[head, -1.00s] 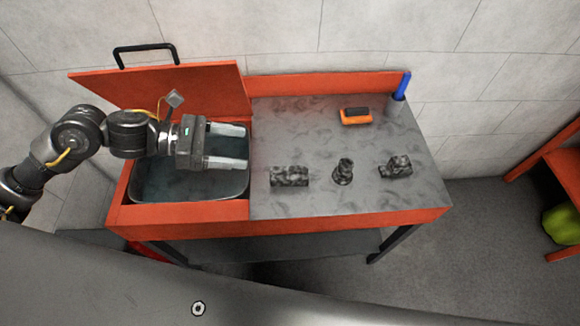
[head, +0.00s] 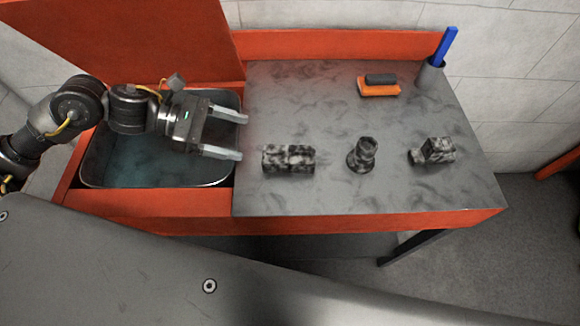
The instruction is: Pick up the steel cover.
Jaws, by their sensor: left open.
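Three grimy, black-and-grey mottled metal parts stand apart on the grey bench top (head: 300,95). They are a wide block-like part (head: 288,158), an upright round stepped part (head: 362,155) and a block with a small stub at its left (head: 433,151). I cannot tell which one is the steel cover. My left gripper (head: 241,137) is open and empty. It hangs over the basin, its fingertips pointing right near the basin's right edge, left of the wide part and not touching it. My right gripper is not in view.
The liquid-filled basin (head: 105,180) is sunk in the red bench's left side, its red lid (head: 140,45) raised behind. An orange brush (head: 378,87) and a grey cup (head: 430,76) with a blue stick (head: 446,45) stand at the back right. The bench's front strip is clear.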

